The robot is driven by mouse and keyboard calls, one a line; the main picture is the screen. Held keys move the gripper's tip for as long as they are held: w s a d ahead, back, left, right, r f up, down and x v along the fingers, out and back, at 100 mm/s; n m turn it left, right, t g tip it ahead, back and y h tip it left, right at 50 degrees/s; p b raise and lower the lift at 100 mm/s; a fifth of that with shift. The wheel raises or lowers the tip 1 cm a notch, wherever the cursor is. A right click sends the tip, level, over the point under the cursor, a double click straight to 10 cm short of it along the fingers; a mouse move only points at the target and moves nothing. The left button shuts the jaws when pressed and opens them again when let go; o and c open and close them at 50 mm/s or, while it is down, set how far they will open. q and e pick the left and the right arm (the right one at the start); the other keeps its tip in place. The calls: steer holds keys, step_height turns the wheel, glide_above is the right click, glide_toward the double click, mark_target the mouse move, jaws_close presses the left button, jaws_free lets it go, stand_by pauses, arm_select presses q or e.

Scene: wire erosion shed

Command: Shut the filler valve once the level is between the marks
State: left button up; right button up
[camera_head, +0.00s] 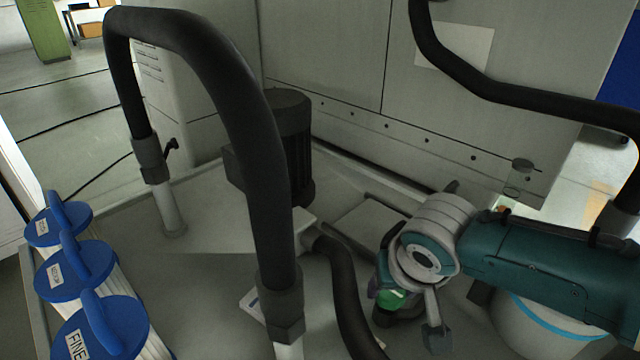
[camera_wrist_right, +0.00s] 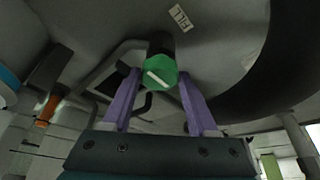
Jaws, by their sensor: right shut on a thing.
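The filler valve's green knob (camera_wrist_right: 159,73) sits on a dark stem beside a white FILL label (camera_wrist_right: 179,18) in the right wrist view. A white line on its face runs diagonally. My right gripper (camera_wrist_right: 159,80) has its purple fingers on either side of the knob and is shut on it. In the head view the green knob (camera_head: 392,299) shows low right of centre, partly covered by my right wrist. A small clear tube with a grey cap (camera_head: 521,166) stands behind my right arm; its level and any marks cannot be made out. My left gripper is not in view.
A thick black hose (camera_head: 205,60) arches across the left, and another hose (camera_head: 345,290) runs close left of my right gripper. A dark motor (camera_head: 289,140) stands behind. Blue-lidded canisters (camera_head: 75,270) line the left edge. A grey cabinet (camera_head: 330,60) closes off the back.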

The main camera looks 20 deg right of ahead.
steer(key=o, duration=1.4)
steer(key=shift+c, duration=0.2)
steer(key=p+v, duration=0.6)
steer(key=v, duration=0.4)
steer(key=shift+s, duration=0.1)
